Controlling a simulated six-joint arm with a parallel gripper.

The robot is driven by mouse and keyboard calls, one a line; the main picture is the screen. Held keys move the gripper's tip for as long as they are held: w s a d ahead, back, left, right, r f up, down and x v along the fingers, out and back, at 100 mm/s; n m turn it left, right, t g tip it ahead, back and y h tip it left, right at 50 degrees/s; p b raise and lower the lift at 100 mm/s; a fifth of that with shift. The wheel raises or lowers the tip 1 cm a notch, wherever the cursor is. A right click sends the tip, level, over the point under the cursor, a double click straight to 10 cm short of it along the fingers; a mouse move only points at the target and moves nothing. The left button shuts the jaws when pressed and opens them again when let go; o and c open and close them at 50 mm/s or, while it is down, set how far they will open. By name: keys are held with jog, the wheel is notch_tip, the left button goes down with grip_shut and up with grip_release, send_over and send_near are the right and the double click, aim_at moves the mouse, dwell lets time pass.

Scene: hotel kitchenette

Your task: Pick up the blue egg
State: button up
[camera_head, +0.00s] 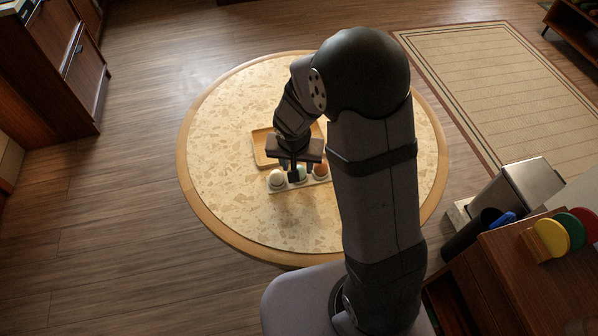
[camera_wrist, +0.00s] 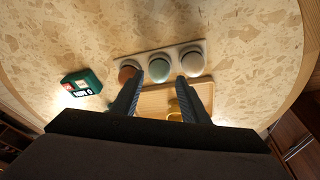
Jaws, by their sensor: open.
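Three eggs sit in a row in a pale holder (camera_wrist: 206,46) on the round table. The middle egg (camera_wrist: 159,68) is pale blue-green, the nearest match to blue; it also shows in the head view (camera_head: 300,177), partly hidden by my gripper. A brown-orange egg (camera_wrist: 127,73) and a whitish egg (camera_wrist: 192,63) flank it. My gripper (camera_wrist: 161,84) is open and empty, its fingers pointing toward the row, with the middle egg between their lines in the wrist view. In the head view, my gripper (camera_head: 294,172) is right at the holder; contact cannot be told.
A wooden tray (camera_head: 262,148) lies beside the holder, with a yellow item (camera_wrist: 174,110) showing over it in the wrist view. A dark green box (camera_wrist: 82,83) stands on the table near the brown-orange egg. The table's left part (camera_head: 220,150) is clear.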

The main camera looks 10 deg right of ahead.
jog(key=shift+x, duration=2.55)
jog(key=shift+w+d+r, duration=0.1)
jog(key=shift+w+d, duration=0.05)
jog(key=shift+w, duration=0.05)
jog(key=shift+c, duration=0.6)
jog(key=c, duration=0.3)
